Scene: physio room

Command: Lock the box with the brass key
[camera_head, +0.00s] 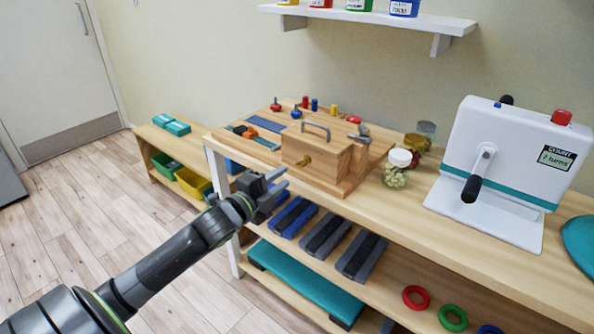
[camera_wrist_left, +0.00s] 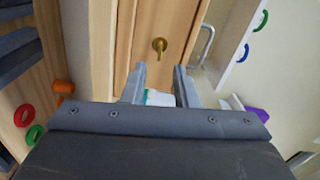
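The wooden box (camera_head: 330,163) with a grey metal handle on top stands on a wooden board on the bench. The brass key (camera_head: 304,161) sticks out of its front face; in the left wrist view the key (camera_wrist_left: 159,46) shows ahead of the fingers. I cannot tell how far it is turned. My left gripper (camera_head: 280,180) is in front of the box, a little below and short of the key. In the left wrist view its two fingers (camera_wrist_left: 160,84) are apart, with nothing held between them. My right gripper is in neither view.
A jar with a white lid (camera_head: 397,168) stands right of the box, then a white crank device (camera_head: 505,155). Small pegs and knobs (camera_head: 315,104) stand behind the box. Grey weights (camera_head: 325,235) and coloured rings (camera_head: 415,297) lie on the lower shelf.

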